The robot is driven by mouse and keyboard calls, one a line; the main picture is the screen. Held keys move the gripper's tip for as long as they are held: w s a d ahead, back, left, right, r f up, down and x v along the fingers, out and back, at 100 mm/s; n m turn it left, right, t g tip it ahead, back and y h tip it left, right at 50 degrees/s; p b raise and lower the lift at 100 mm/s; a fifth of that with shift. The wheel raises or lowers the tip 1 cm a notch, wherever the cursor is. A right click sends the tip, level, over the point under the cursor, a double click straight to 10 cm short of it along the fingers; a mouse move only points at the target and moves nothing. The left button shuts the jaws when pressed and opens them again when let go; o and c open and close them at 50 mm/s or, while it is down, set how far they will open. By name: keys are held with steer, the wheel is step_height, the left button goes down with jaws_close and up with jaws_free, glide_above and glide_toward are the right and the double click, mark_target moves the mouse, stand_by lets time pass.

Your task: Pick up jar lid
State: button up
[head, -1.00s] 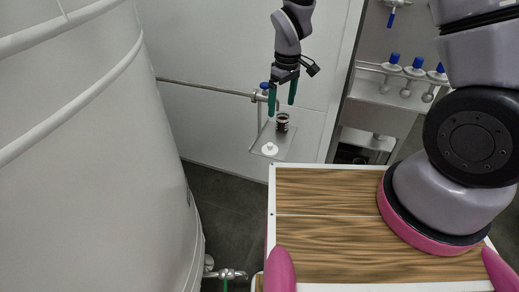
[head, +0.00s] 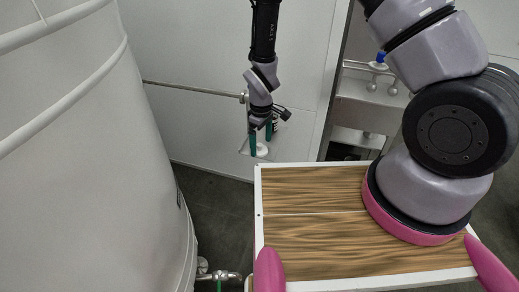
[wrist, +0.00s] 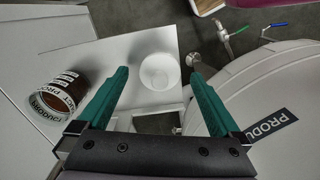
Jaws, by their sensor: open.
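The jar lid (wrist: 160,70) is a white round piece on a small metal shelf (wrist: 135,40). In the wrist view it lies ahead of my open gripper (wrist: 158,80), in line with the gap between the two green fingers. In the head view the lid (head: 262,150) shows just below the fingertips of my gripper (head: 261,146), partly hidden by them. Nothing is held. I cannot tell exactly how far the fingertips are from the lid.
A large tank (head: 90,150) fills the left of the head view. Blue-handled valves (head: 380,58) are at the upper right. A pipe (head: 190,88) runs along the wall behind.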

steer(key=shift+f, duration=0.8)
steer(key=c, duration=1.3)
steer(key=shift+r, duration=0.15)
